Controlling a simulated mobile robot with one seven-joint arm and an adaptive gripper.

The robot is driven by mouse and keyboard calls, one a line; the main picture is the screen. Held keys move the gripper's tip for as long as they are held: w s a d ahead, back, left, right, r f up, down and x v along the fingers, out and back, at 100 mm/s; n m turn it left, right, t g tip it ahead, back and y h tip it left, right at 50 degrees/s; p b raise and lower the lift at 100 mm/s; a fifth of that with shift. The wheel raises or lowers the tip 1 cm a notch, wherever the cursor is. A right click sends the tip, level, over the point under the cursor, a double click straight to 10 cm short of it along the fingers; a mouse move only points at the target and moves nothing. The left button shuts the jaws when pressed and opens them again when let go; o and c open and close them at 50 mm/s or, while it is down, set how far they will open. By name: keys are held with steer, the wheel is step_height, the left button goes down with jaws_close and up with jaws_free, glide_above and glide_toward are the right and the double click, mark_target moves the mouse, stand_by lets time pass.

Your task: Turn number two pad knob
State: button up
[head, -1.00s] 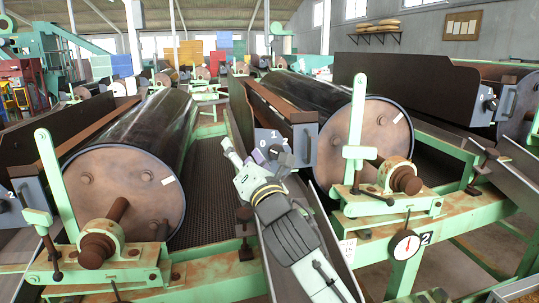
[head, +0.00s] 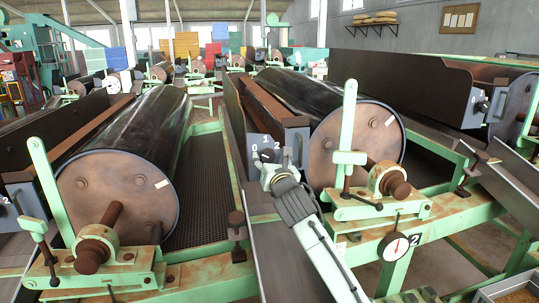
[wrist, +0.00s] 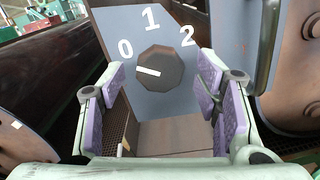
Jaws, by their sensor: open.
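The pad knob (wrist: 160,68) is a dark, many-sided dial on a blue-grey panel (wrist: 112,22) marked 0, 1 and 2. Its white mark points left, on the side of the 0. In the head view the panel's knob (head: 267,155) shows small, beside the drum of the station with the "2" plate (head: 415,240). My gripper (wrist: 160,88) is open, its purple pads apart to the left and right in front of the knob. The knob appears between them with gaps on both sides. In the head view my gripper (head: 272,172) is just below the knob and partly covers the panel.
A grey bar handle (wrist: 268,45) stands close to the right finger. A drum (head: 355,150) with a green lever (head: 349,120) is right of my arm. Another drum (head: 118,190) is at left, with a dark mesh bed (head: 205,185) between.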

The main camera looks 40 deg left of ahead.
steer(key=shift+w+a, duration=0.2)
steer(key=shift+a, duration=0.05)
steer(key=shift+c, duration=0.3)
steer(key=c, duration=1.1)
